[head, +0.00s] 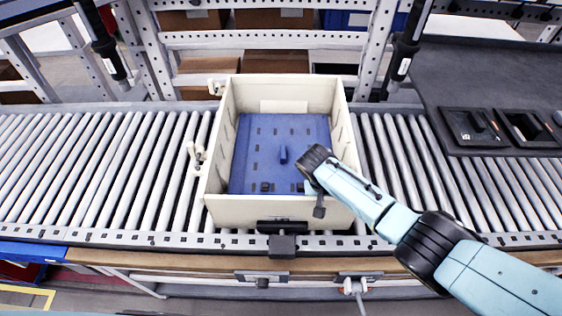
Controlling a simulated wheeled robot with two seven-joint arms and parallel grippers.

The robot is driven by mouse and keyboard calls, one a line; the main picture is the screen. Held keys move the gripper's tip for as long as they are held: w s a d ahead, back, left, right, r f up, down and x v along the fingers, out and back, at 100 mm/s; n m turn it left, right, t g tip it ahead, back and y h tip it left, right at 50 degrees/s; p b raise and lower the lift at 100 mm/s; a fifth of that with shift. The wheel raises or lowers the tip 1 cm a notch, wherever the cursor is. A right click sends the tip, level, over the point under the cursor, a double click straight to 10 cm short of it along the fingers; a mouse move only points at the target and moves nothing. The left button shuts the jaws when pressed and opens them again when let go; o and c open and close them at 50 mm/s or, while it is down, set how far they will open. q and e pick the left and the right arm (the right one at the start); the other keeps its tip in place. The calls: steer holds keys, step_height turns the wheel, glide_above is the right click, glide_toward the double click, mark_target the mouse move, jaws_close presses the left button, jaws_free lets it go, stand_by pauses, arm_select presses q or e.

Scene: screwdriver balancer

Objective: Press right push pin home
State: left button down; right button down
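A cream open-topped box (262,211) stands on the roller conveyor, with a blue panel (258,150) on its floor. The panel has several small dark slots or pieces and a raised blue peg (283,154) near its middle. Small dark pieces (266,187) sit near the panel's front edge. I cannot tell which piece is the right push pin; my arm covers the panel's right front part. My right gripper (318,211) points down at the box's right front corner. Its fingers are small and mostly hidden, so their opening is unclear. My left gripper is out of view.
Rollers (90,160) extend on both sides of the box. A black latch (283,227) is on the box's front. Cream fittings (196,154) stick out at its left side. A dark tray table (490,85) stands at right, and two dark posts rise behind the conveyor.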

steer(key=shift+f, duration=0.3)
steer(key=shift+s+d+f+b, duration=0.1)
steer(key=shift+s+f+b, duration=0.15)
steer(key=shift+f+b, duration=0.1)
steer(key=shift+r, duration=0.1)
steer(key=shift+w+r+p, duration=0.2)
steer(key=shift+r+p, duration=0.65)
steer(key=shift+p, duration=0.2)
step_height(320, 180, up, 4)
steer(key=p, duration=0.3)
steer(key=shift+f, duration=0.25)
step_height(320, 180, up, 13)
steer(key=p, duration=0.6)
